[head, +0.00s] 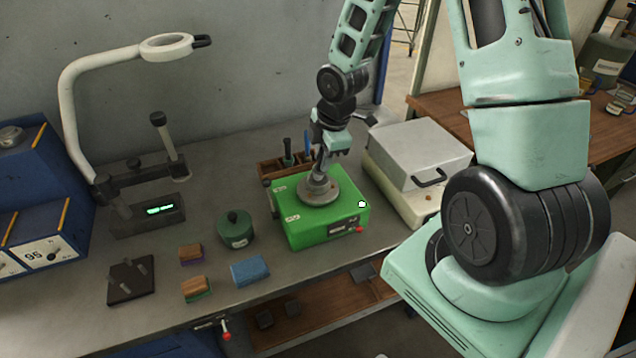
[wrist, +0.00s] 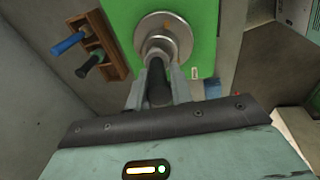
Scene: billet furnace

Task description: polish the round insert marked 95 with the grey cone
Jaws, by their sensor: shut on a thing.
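My gripper (head: 319,178) is over the green box (head: 305,237) on the bench, pointing down. Its jaws are shut on a dark, rod-like thing (wrist: 158,82), which shows between the fingers in the wrist view. The far end of this thing meets or overlaps a round grey metal piece (head: 311,195) on top of the green box; I cannot tell whether they touch. The round piece also shows in the wrist view (wrist: 179,38), with a ring around its middle. I cannot make out a 95 on it. No separate grey cone can be told apart.
A wooden rack (head: 268,170) with tools stands behind the green box. A green lidded pot (head: 236,231), sponge-like blocks (head: 250,271) and a black pegged plate (head: 131,284) lie to the left. A blue unit (head: 62,213) bears a 95 label. A white-lidded box (head: 418,152) stands right.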

